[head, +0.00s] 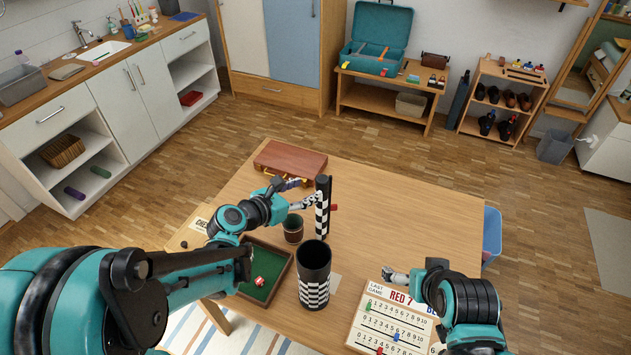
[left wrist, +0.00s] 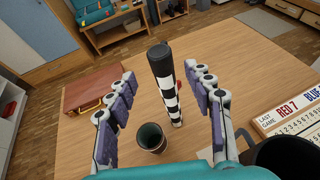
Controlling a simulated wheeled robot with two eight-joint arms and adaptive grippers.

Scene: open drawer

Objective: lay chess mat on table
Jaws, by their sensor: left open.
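The chess mat (head: 322,222) is a rolled black-and-white checkered roll with a dark top, standing upright on the wooden table (head: 385,215). In the left wrist view the roll (left wrist: 164,80) shows between the two fingers, ahead of the palm. My left gripper (head: 304,192) is open, its fingers close to the roll's left side in the head view; contact cannot be told. My right gripper (head: 394,278) hovers by the scoreboard, and its finger opening is unclear. A small red part shows beside the roll.
A black tube with a checkered band (head: 314,288) stands in front, near a dark cup (head: 293,229). A green dice tray (head: 262,272) lies left, a scoreboard (head: 372,335) front right, a brown case (head: 290,160) at the back. The table's right middle is clear.

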